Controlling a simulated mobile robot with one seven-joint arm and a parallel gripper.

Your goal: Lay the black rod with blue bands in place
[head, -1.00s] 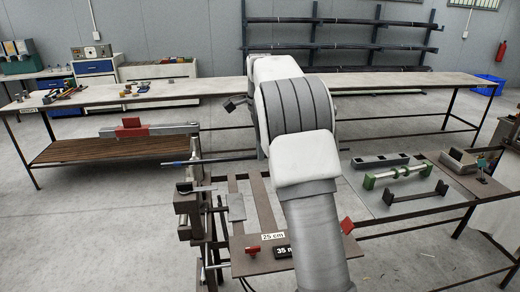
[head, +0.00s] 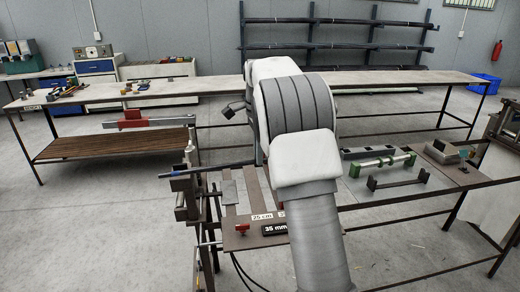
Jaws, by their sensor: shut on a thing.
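A thin dark rod (head: 212,167) sticks out to the left from behind my arm in the head view. It looks black to dark blue; separate bands are too small to make out. Its left end is beside the upright metal fixture (head: 182,199) at the left end of the near bench. I cannot tell whether the rod touches this fixture. The rod's right part is hidden behind my white arm. My gripper's fingers are also hidden behind the arm, so its hold on the rod does not show.
A long bench (head: 400,79) stands behind, with a rod rack (head: 375,48) at the wall. Floor at left is clear.

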